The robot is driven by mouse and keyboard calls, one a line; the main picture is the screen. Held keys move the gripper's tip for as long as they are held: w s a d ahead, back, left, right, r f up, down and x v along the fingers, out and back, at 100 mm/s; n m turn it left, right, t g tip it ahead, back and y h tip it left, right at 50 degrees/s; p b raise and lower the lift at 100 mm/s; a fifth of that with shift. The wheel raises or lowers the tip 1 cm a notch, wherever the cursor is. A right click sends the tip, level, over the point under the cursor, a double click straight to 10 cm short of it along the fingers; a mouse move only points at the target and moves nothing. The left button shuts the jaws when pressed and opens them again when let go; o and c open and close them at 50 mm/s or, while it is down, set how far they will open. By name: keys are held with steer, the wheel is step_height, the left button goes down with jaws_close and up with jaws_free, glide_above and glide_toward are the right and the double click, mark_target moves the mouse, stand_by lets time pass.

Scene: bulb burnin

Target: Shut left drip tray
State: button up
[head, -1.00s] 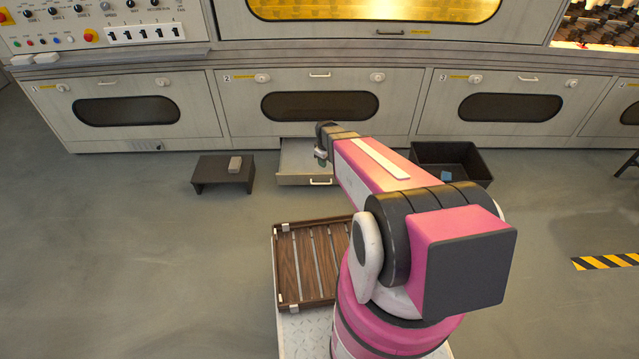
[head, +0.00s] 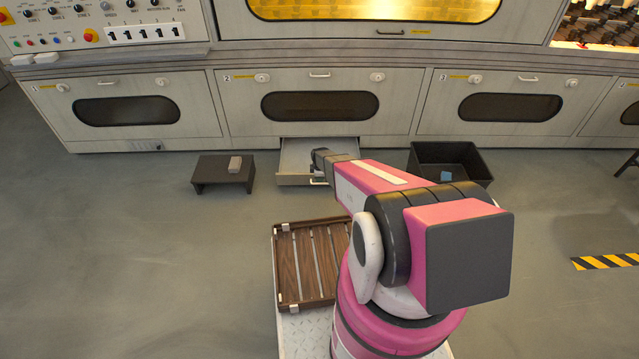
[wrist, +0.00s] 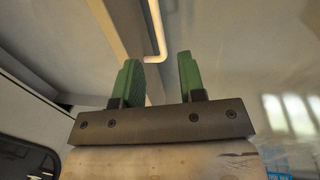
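The drip tray (head: 292,160) is a shallow grey drawer standing out from under the middle oven door, low near the floor. Its front has a pale bar handle, partly hidden by my gripper in the head view. My gripper (head: 319,170) is at the tray's front, by the handle. In the wrist view my gripper (wrist: 157,72) has two green fingers spread apart with nothing between their pads. The pale handle (wrist: 155,28) shows just beyond the fingertips, in line with the gap. I cannot tell whether anything touches.
A black bin (head: 425,160) with a blue item is on the right. A slatted wooden tray (head: 287,270) lies on my base. Floor in front is clear.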

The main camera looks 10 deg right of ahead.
steer(key=f, duration=0.3)
steer(key=w+f, duration=0.1)
steer(key=f, duration=0.2)
steer(key=shift+w+d, duration=0.1)
steer(key=shift+w, duration=0.05)
jaws_close()
